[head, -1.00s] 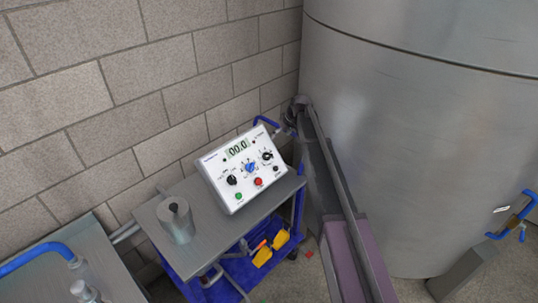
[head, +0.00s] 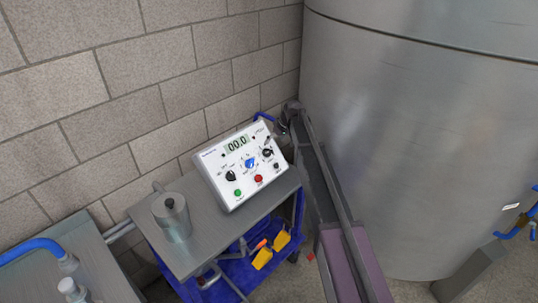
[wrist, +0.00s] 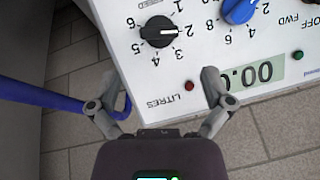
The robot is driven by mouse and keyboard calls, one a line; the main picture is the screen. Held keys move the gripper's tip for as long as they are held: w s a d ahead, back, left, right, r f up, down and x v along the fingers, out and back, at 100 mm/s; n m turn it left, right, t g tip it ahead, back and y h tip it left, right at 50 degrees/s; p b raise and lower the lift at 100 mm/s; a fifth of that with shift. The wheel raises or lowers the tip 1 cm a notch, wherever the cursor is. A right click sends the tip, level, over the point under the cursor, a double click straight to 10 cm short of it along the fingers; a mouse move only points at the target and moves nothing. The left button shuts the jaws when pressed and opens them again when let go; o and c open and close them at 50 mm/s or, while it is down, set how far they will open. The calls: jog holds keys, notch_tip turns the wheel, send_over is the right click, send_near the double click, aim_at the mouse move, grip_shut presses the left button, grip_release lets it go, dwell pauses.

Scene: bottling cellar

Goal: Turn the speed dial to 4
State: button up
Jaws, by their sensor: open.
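The speed dial (wrist: 161,32) is a round black knob with a white pointer, ringed by numbers, in the upper left of the wrist view. The panel appears upside down there, and the pointer faces the 2. The dial also shows on the right of the white control box (head: 225,199) in the head view (head: 267,152). My gripper (wrist: 155,92) is open and empty, its fingers apart and not touching the dial. The right finger overlaps the panel near the red lamp; the left finger is seen beyond the panel's edge.
A blue knob (wrist: 240,10) sits beside the speed dial, and a display (wrist: 250,75) reads 00.0. A large steel tank (head: 420,130) stands on the right, a block wall behind.

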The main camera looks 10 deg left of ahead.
aim_at(269, 150)
jog(key=shift+b+x, duration=2.8)
jog(key=shift+x, duration=0.65)
jog(key=shift+c, duration=0.2)
jog(key=c, duration=1.1)
